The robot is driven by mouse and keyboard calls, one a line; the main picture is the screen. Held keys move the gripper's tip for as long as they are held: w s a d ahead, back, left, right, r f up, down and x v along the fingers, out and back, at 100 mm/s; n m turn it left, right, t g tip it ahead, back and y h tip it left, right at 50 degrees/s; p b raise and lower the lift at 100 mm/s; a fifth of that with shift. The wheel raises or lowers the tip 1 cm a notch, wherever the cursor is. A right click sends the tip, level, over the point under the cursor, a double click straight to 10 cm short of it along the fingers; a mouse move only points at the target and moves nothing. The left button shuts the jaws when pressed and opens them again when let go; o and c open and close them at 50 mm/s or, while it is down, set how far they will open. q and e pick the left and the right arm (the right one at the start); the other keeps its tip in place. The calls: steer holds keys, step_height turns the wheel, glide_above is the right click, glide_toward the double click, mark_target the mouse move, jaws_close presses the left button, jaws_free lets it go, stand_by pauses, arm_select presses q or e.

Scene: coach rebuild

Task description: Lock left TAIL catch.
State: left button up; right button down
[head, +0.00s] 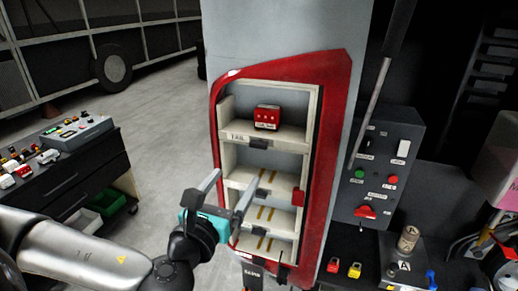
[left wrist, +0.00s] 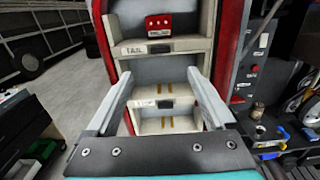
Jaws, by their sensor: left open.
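The shelf labelled TAIL (head: 238,137) is the top bay of a cream rack in a red-framed opening. Its label also shows in the left wrist view (left wrist: 135,50). A red box (head: 267,117) with pale buttons sits upright in that bay; it also shows in the left wrist view (left wrist: 158,25). A small dark part (head: 259,143) is on the shelf's front lip; I cannot tell whether it is a catch. My left gripper (head: 238,174) is open and empty, in front of the rack and below the TAIL shelf. My right gripper is out of view.
A red block (head: 298,197) sits on the rack's right edge. Lower shelves with yellow stripes look empty. A control box (head: 378,165) with coloured buttons stands right of the rack. A dark drawer cabinet (head: 75,185) stands left, with open floor between.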

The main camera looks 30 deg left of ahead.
mark_target(258, 145)
arm_select(q)
steer(key=b+x, duration=0.2)
steer(key=x, duration=1)
steer(key=shift+w+r, duration=0.1)
steer(key=shift+x, duration=0.85)
steer(key=shift+d, duration=0.1)
steer(key=c, duration=1.4)
